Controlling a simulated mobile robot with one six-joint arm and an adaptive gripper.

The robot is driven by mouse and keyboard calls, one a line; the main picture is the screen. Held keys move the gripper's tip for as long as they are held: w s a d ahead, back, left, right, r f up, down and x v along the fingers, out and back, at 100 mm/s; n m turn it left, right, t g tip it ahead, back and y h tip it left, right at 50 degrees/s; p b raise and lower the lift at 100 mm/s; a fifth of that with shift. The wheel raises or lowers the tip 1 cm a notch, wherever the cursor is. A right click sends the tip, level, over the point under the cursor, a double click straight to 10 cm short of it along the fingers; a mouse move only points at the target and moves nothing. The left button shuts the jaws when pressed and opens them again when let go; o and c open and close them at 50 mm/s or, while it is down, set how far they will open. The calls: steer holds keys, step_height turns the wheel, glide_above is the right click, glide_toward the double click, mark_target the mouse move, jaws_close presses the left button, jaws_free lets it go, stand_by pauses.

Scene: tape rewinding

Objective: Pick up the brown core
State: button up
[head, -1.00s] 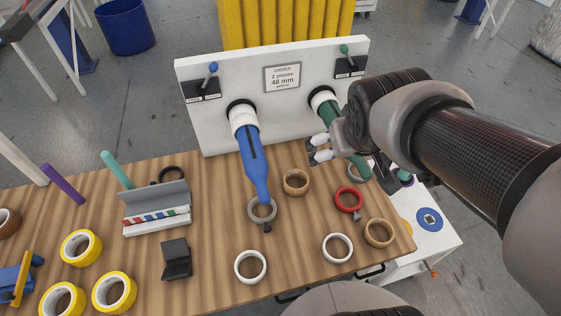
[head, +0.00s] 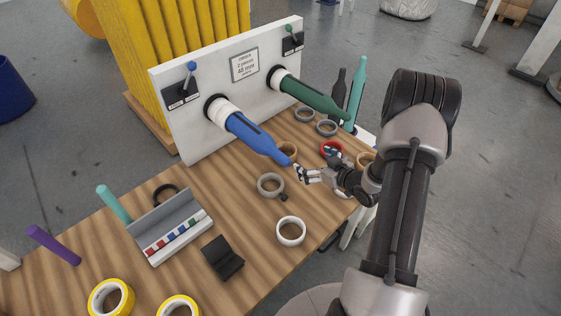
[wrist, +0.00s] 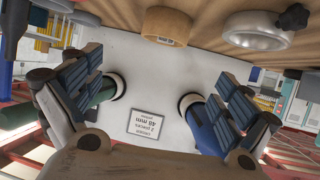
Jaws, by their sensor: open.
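One brown core (head: 288,149) lies on the table in the head view, partly hidden by the tip of the blue spindle (head: 250,132). A second brown core (head: 366,159) is at the right edge, mostly behind my arm. My gripper (head: 299,173) is open and empty, just in front of the near brown core and beside the blue tip. In the wrist view, which is upside down, a brown core (wrist: 167,26) shows at the top, between and beyond the open fingers. I see no contact with it.
A grey ring (head: 271,185) and a white ring (head: 290,231) lie near my gripper. The green spindle (head: 315,97) and blue spindle stick out of the white panel (head: 180,130). A grey holder (head: 165,228) and black stand (head: 223,257) are left.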

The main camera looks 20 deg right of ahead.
mark_target(293, 156)
steer(key=b+x, duration=0.1)
steer(key=x, duration=0.2)
steer(key=b+x, duration=0.1)
steer(key=x, duration=0.3)
steer(key=f+b+x, duration=0.1)
steer(key=x, duration=0.3)
steer(key=shift+s+a+f, duration=0.1)
steer(key=shift+s+a, duration=0.05)
steer(key=shift+a, duration=0.25)
steer(key=shift+r+b+x, duration=0.2)
steer(key=shift+b+x, duration=0.45)
steer(key=shift+x, duration=0.8)
steer(key=shift+r+b+x, duration=0.25)
steer(key=shift+b+x, duration=0.35)
steer(key=shift+x, duration=0.85)
steer(key=shift+c, duration=0.2)
steer(key=c, duration=1.1)
steer(key=shift+r, duration=0.15)
